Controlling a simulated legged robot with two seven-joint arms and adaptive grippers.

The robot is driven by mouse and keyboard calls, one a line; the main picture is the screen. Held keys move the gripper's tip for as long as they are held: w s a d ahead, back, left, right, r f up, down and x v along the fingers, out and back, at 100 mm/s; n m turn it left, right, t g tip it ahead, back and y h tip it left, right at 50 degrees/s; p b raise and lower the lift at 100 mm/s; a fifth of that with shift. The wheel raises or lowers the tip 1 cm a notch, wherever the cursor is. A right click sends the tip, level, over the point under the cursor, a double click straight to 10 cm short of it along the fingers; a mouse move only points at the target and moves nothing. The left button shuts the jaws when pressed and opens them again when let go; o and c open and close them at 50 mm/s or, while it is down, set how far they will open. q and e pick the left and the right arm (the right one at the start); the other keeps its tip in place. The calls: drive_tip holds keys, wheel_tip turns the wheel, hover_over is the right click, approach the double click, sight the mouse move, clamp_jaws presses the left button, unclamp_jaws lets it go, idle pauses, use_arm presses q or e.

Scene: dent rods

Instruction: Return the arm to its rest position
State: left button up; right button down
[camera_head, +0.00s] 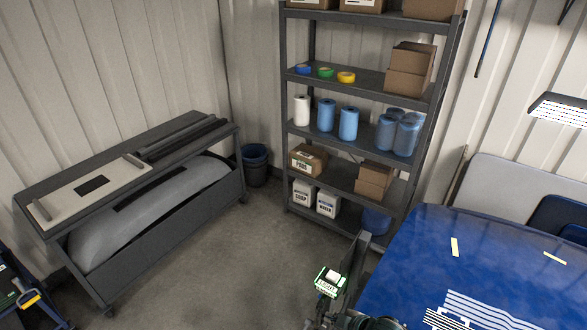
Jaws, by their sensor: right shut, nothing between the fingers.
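My right gripper (355,262) shows at the bottom centre, dark and pointing up and away. Its fingers look closed together, with nothing seen between them. It is just left of the blue car panel (415,250), and I cannot tell how high it is above the floor. A small green-edged white label (330,281) shows beside the gripper at its left. My left gripper is not in view.
A grey shelf rack (335,178) with boxes, rolls and jugs stands behind. A dark wheeled bench (150,262) is at left, with a bin (255,170) beyond it. A lamp panel (560,108) hangs at right. The floor (220,270) between is clear.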

drive_tip(key=s+d+f+m+g+h, duration=0.1)
drive_tip(key=s+d+f+m+h, duration=0.15)
drive_tip(key=s+f+m, duration=0.35)
drive_tip(key=s+d+f+m+g+h, duration=0.1)
drive_tip(key=s+d+f+m, duration=0.25)
drive_tip(key=s, duration=0.55)
drive_tip(key=s+d+f+m+g+h, duration=0.2)
drive_tip(key=s+d+f+m, duration=0.2)
drive_tip(key=s+f, duration=0.25)
wheel_tip(320, 180, down, 30)
drive_tip(key=s+b, duration=0.3)
drive_tip(key=b, duration=0.2)
use_arm(q)
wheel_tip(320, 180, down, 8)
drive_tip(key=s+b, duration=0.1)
drive_tip(key=b, duration=0.2)
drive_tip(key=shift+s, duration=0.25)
use_arm(e)
drive_tip(key=s+d+f+g, duration=0.2)
drive_tip(key=s+d+f, duration=0.1)
drive_tip(key=s+f, duration=1.3)
wheel_tip(320, 180, down, 2)
drive_tip(key=shift+s+f+n, duration=0.1)
drive_tip(key=shift+s+n, duration=0.3)
drive_tip(key=shift+n, duration=0.05)
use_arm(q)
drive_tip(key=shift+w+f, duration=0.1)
use_arm(e)
drive_tip(key=shift+s+d, duration=0.15)
